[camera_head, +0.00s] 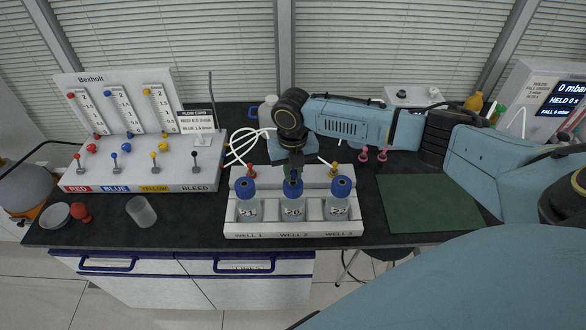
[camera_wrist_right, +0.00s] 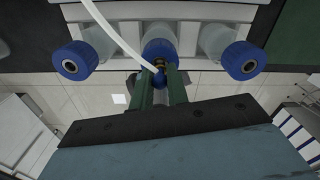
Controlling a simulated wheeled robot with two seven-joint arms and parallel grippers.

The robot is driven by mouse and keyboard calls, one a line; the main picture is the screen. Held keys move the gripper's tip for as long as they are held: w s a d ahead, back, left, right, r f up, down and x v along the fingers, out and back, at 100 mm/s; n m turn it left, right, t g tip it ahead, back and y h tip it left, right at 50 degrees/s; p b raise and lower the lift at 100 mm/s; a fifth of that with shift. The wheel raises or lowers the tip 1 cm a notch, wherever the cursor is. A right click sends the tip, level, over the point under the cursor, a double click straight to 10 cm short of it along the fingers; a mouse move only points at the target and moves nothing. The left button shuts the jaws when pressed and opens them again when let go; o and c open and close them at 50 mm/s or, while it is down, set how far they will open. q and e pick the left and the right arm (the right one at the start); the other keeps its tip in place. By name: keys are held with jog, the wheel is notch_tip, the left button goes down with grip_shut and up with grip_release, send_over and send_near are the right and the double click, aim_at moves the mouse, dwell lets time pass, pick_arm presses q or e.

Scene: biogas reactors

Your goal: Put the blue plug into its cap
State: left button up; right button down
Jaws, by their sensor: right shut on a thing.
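My right gripper (camera_head: 293,172) is over the middle bottle in the rack. In the wrist view its two green fingers (camera_wrist_right: 160,88) are shut on a small plug (camera_wrist_right: 160,63) at the blue cap (camera_wrist_right: 154,49) of that bottle. A white tube (camera_wrist_right: 112,32) leads to the plug. In the head view the middle cap (camera_head: 292,188) is right below the fingers. My left gripper is not in view.
Blue-capped bottles stand left (camera_head: 246,187) and right (camera_head: 341,186) in the white rack (camera_head: 250,229). Red (camera_head: 250,171) and yellow (camera_head: 335,169) fittings are behind. A flow panel (camera_head: 120,100), beaker (camera_head: 141,212) and green mat (camera_head: 427,204) flank it.

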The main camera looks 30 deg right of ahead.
jog(key=shift+f, duration=0.7)
dwell(0.6)
dwell(0.4)
jog(key=c, duration=1.3)
grip_release()
jog(key=shift+r, duration=0.1)
notch_tip(320, 180, up, 13)
jog(key=shift+r+b, duration=0.15)
jog(key=shift+b, duration=0.8)
